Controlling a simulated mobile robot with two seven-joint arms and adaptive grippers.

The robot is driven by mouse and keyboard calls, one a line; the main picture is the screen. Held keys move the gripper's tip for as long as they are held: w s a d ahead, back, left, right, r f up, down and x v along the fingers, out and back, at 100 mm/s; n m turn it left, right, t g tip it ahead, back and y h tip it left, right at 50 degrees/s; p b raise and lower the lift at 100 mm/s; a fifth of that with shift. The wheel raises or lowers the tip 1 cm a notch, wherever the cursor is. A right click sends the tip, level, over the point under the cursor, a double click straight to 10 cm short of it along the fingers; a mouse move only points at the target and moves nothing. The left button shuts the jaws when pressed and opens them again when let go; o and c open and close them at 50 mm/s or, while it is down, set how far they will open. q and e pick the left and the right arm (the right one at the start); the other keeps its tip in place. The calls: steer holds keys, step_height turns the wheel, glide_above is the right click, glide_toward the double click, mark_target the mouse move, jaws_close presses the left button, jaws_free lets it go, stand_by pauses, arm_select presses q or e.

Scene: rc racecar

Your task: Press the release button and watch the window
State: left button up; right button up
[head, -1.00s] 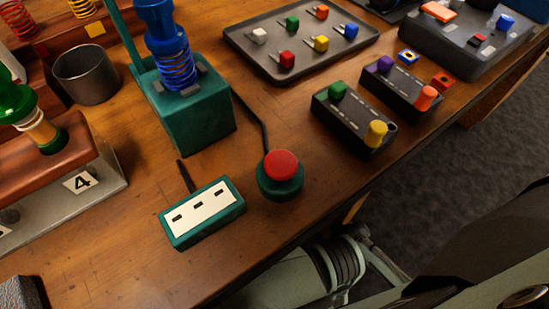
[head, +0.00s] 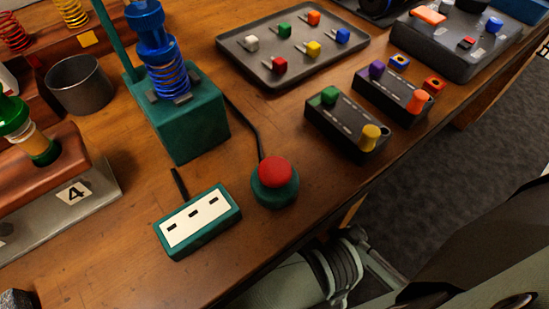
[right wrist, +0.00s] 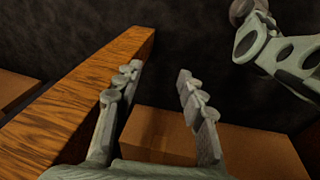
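The release button is a red dome (head: 275,172) on a round dark green base (head: 274,189), near the table's front edge. A black cable runs from behind it toward a teal block. The window appears to be the white panel with several dark slots (head: 194,219) on a teal box (head: 205,240), left of the button. My right gripper (right wrist: 157,82) is open and empty in the right wrist view, beside the wooden table edge and below its top. My right arm shows low in the head view, apart from the button. My left gripper is not in view.
The teal block (head: 185,130) carries a blue spring post (head: 160,50). A grey cup (head: 80,88) stands at left. A tray (head: 293,77) of coloured pieces and dark boxes (head: 345,127) lie behind and right. A cardboard box (right wrist: 160,138) is below the table.

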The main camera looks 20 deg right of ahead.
stand_by(0.3)
jaws_close()
stand_by(1.3)
